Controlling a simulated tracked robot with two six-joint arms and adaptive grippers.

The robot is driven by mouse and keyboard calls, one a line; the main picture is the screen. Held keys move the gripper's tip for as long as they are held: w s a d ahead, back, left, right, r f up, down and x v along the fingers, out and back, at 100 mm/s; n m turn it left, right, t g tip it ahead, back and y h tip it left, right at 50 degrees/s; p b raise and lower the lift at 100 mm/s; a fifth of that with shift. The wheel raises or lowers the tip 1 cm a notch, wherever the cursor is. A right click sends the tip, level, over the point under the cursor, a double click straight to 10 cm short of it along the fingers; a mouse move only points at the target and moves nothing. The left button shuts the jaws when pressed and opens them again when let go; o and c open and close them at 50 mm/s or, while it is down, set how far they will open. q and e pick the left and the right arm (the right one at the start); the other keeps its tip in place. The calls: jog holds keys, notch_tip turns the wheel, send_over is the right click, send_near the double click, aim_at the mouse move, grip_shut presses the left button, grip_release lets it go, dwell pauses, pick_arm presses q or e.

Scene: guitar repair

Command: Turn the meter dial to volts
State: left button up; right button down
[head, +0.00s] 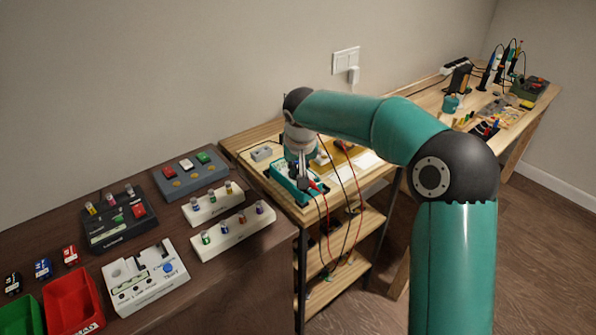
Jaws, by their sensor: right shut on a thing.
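The meter (283,178) is a teal-cased device lying on the light wooden shelf top near the middle of the head view. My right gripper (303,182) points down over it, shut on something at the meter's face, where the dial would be. The dial itself is hidden behind the fingers, so its setting cannot be read. Red and black test leads (355,195) run from the meter area and hang over the shelf's front edge. My left gripper is not in view.
A dark brown table at the left holds a white tester box (145,277), a red bin (73,300), a green bin (22,318) and white racks (232,232). A small grey block (262,154) lies behind the meter. A long wooden bench with tools (490,100) stands at the back right.

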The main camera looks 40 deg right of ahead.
dwell(0.3)
jog(key=c, duration=1.2)
grip_release()
jog(key=shift+r, duration=0.1)
jog(key=v, duration=1.1)
jog(key=shift+s+r, duration=0.15)
jog(key=shift+r, duration=0.2)
jog(key=shift+a, duration=0.1)
